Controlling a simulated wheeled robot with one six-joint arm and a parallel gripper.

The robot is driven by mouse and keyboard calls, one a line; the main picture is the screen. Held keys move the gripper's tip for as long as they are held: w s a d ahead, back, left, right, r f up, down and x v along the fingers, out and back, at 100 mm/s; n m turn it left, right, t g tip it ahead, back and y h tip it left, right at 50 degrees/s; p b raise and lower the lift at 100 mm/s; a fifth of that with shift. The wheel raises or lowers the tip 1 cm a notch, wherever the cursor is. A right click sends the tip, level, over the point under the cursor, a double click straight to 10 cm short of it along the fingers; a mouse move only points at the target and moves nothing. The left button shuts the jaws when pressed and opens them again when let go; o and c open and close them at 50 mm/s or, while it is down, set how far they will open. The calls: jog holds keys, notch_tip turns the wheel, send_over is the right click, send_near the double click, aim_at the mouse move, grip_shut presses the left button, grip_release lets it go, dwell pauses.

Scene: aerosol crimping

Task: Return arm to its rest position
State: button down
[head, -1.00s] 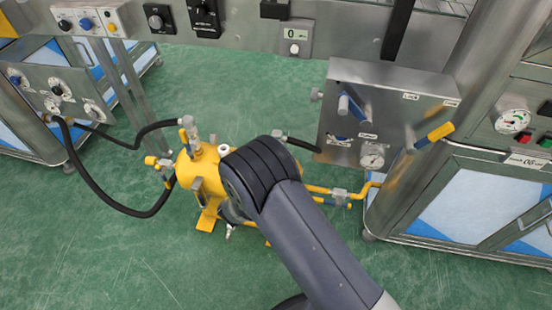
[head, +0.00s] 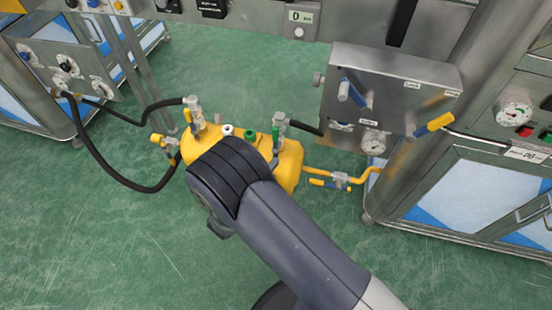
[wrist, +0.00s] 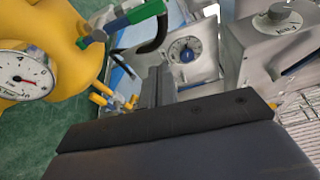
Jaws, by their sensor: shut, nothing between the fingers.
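My arm (head: 285,235) reaches up from the lower right in the head view, its dark elbow joint in front of the yellow tank (head: 290,165). My gripper is hidden behind the arm there. In the wrist view my gripper (wrist: 158,74) shows its dark fingers close together, with nothing visible between them. The yellow tank with a round gauge (wrist: 22,77) is at the upper left of that view. A green-and-blue valve handle (wrist: 135,17) shows near the top. I cannot tell the exact gap between my fingers and the nearby equipment.
A metal valve box (head: 395,90) with blue and yellow levers is right of the tank. Black hoses (head: 110,190) run from the left dial panel (head: 62,70) to the tank. A steel cabinet (head: 470,190) stands at the right. Open green floor (head: 90,250) lies at lower left.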

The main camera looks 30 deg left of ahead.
dwell(0.3)
jog(key=w+a+b, duration=0.2)
jog(key=w, duration=0.7)
jog(key=shift+a, duration=0.4)
